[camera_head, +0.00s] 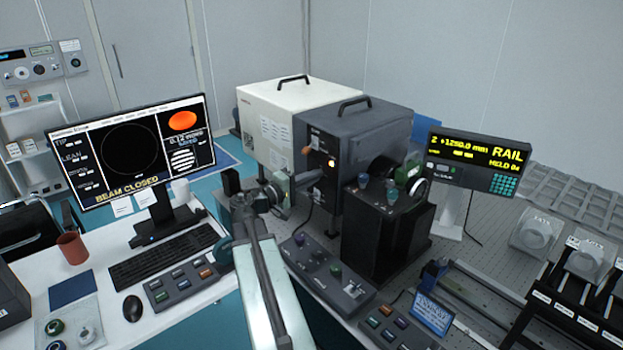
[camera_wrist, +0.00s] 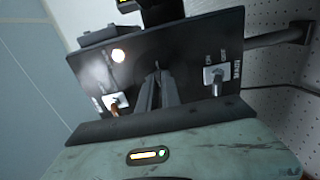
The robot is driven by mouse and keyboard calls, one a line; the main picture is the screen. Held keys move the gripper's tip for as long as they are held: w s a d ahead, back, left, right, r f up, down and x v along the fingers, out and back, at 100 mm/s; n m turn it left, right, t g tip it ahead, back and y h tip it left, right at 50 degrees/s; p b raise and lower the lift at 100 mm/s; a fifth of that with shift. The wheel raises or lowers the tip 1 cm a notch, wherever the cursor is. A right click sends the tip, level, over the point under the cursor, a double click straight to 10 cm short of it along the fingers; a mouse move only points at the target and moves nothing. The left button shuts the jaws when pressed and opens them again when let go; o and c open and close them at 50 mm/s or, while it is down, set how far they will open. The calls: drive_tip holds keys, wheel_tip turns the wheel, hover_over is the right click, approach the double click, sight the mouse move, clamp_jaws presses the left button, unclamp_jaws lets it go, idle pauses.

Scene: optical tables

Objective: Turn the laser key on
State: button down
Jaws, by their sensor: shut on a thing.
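The dark grey laser box (camera_head: 365,128) stands on the optical table, with its control panel facing my arm. My gripper (camera_head: 312,179) reaches that panel from the left. In the wrist view my gripper (camera_wrist: 157,76) is shut against the middle of the panel (camera_wrist: 182,62). It is closed on a small part there, apparently the laser key; the fingers hide it, so its turn cannot be told. A toggle switch marked ON, OFF and MAIN (camera_wrist: 216,82) sits to the right. An orange-handled control (camera_wrist: 114,107) sits at the left, and a lit lamp (camera_wrist: 118,56) glows above it.
A white box (camera_head: 265,110) adjoins the laser box. A monitor (camera_head: 130,150) reads BEAM CLOSED. A control box with knobs (camera_head: 325,270) lies below my gripper. A black block with green fittings (camera_head: 385,235) stands close on the right. A rail display (camera_head: 475,165) is farther right.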

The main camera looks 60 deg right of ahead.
drive_tip(key=c, duration=1.6)
unclamp_jaws()
drive_tip(key=shift+o, duration=0.2)
drive_tip(key=shift+a, duration=0.1)
drive_tip(key=v, duration=0.7)
drive_tip(key=shift+w+a, duration=0.2)
drive_tip(key=shift+a, duration=0.1)
